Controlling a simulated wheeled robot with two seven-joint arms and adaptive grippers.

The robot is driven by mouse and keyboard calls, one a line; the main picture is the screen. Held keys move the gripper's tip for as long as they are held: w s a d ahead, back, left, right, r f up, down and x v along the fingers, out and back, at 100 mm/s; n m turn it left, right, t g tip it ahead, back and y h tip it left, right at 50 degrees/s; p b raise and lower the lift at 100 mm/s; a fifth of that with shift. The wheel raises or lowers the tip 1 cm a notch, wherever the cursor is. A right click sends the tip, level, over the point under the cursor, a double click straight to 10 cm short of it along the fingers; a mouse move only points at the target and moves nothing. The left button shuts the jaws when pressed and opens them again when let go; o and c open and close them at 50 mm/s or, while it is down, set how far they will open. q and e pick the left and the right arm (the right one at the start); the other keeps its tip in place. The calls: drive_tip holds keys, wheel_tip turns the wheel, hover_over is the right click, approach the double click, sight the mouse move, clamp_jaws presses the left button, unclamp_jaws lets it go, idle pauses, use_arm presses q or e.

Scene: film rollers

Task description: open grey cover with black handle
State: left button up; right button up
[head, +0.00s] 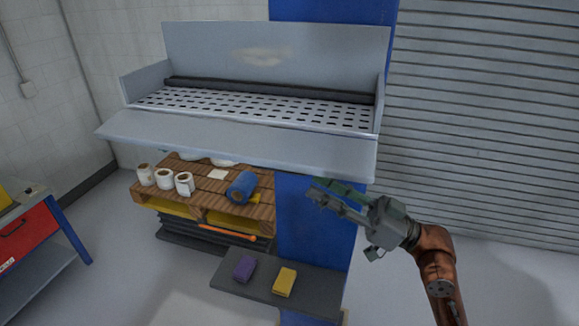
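A grey machine (250,113) with a slotted top stands at upper centre. A wide grey panel (230,137) slopes along its front, and a tall grey panel (285,55) stands upright behind the slots. I cannot tell which panel is the grey cover; no black handle can be made out. A long black bar (270,91) runs along the back of the slotted top. My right gripper (314,188) is in front of the blue post, just below the front panel's right end. It holds nothing visible; its finger gap is unclear. My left gripper is out of view.
A wooden pallet (208,195) with white rolls (164,179) and a blue roll (242,186) is below the machine. A dark step (311,287) holds a purple block (245,268) and a yellow block (285,282). A blue post (300,228) stands behind my gripper.

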sight(289, 169)
drive_tip(key=p+x, duration=0.1)
drive_tip(key=x, duration=0.1)
drive_tip(key=p+x, duration=0.1)
drive_tip(key=x, duration=0.1)
drive_tip(key=s+r+p+x, duration=0.1)
drive_tip(key=x, duration=0.2)
drive_tip(key=shift+w+a+r+p, duration=0.15)
drive_tip(key=shift+w+a+p, duration=0.05)
drive_tip(key=shift+a+p, duration=0.25)
drive_tip(key=shift+c, duration=0.4)
clamp_jaws()
